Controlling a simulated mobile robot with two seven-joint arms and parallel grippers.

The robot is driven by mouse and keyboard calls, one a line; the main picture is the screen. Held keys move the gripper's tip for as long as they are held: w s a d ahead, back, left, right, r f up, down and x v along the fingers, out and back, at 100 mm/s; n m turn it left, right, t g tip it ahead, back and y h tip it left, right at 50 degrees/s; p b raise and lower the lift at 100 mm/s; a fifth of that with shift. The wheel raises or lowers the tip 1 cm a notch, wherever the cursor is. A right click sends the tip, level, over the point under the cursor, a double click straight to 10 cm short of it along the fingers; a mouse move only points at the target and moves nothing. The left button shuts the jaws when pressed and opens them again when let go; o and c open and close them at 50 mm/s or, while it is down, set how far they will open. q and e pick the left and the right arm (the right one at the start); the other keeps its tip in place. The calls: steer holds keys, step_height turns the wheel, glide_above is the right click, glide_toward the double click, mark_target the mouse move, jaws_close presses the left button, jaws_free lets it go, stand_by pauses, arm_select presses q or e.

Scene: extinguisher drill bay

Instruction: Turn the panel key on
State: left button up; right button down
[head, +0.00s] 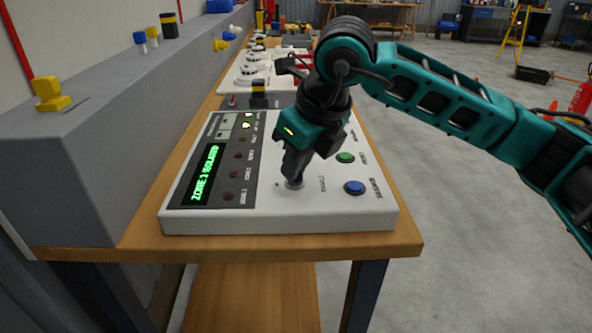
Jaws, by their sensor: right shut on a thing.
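The white alarm panel (245,228) lies on the wooden bench top, with a dark strip holding a lit green display (207,172) that reads something like "ZONE 1 ISOLATED". The key switch (294,185) is a small round metal fitting on the panel's white face. My right gripper (292,174) points down onto it and is shut, its fingertips at the switch. The key itself is mostly hidden between the fingers, so its angle cannot be told. My left gripper is not in view.
A blue button (354,188) and a green button (345,157) sit on the panel right of my gripper. A grey ledge (75,165) with a yellow fitting (50,93) runs along the left. White round devices (250,78) stand farther back on the bench. Open floor lies right.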

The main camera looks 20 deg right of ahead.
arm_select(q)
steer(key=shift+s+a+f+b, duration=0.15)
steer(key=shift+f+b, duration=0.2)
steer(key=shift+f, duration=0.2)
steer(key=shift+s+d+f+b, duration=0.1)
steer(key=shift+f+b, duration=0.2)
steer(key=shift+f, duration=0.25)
arm_select(e)
steer(key=shift+m+h, duration=0.5)
steer(key=shift+m, duration=1)
steer(key=c, duration=1.3)
jaws_free()
steer(key=shift+r, duration=0.1)
arm_select(q)
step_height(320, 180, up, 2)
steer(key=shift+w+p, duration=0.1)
steer(key=shift+p, duration=0.85)
arm_select(e)
steer(key=v, duration=1.2)
steer(key=shift+s+a+r, duration=0.1)
steer(key=shift+s+r, duration=0.2)
steer(key=shift+s, duration=0.1)
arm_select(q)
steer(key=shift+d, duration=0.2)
